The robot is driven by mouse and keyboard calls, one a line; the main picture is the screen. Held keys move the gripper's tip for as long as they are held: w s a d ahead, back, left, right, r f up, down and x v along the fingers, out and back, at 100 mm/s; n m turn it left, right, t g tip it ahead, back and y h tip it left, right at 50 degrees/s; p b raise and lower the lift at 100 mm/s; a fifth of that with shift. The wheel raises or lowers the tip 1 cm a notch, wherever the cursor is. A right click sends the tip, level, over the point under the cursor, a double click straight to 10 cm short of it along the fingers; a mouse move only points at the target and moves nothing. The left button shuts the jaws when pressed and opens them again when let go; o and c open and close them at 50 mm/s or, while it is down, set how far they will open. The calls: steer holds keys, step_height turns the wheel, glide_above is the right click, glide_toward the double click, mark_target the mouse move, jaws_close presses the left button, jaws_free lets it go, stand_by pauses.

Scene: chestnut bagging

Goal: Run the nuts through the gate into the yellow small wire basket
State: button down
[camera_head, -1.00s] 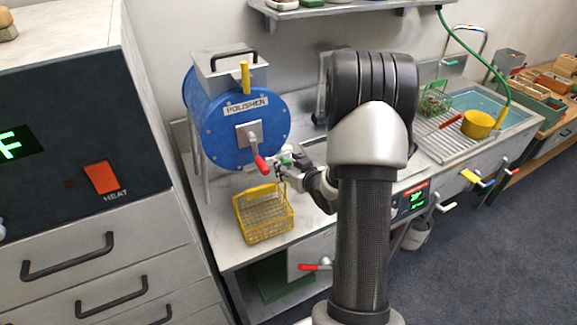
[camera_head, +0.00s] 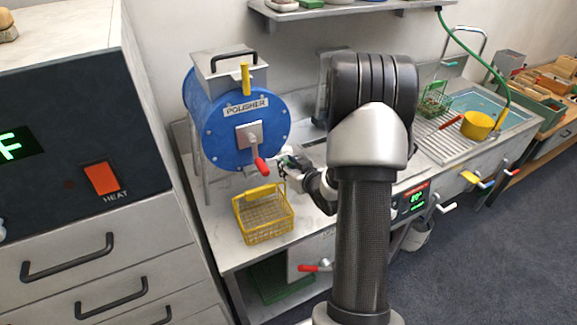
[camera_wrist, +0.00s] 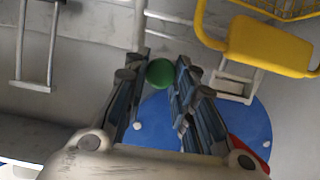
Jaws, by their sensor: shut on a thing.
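The blue polisher drum (camera_head: 222,148) stands on the bench, with a square metal plate and a red-tipped lever (camera_head: 261,165) on its front. The yellow small wire basket (camera_head: 264,222) sits upright on the bench below and in front of it; I make out no nuts in it. Its yellow handle (camera_wrist: 268,47) shows at the upper right of the wrist view. My gripper (camera_head: 284,163) is right of the red lever tip, close to the drum's front. In the wrist view its fingers are shut on a round green knob (camera_wrist: 160,72). What the knob joins is hidden.
An oven-like cabinet (camera_head: 75,120) with a red HEAT switch is at the left. A sink with a drainboard (camera_head: 462,140), a green wire basket (camera_head: 434,101) and a yellow pan (camera_head: 478,125) are at the right. A shelf (camera_head: 340,10) hangs above.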

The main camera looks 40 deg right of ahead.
steer(key=shift+d, duration=0.1)
steer(key=d, duration=0.2)
steer(key=s+d, duration=0.1)
steer(key=d, duration=0.2)
steer(key=shift+s+d, duration=0.15)
steer(key=shift+d, duration=0.1)
steer(key=c, duration=1.3)
jaws_free()
steer(key=shift+d, duration=0.15)
steer(key=shift+s, duration=0.1)
steer(key=v, duration=1.2)
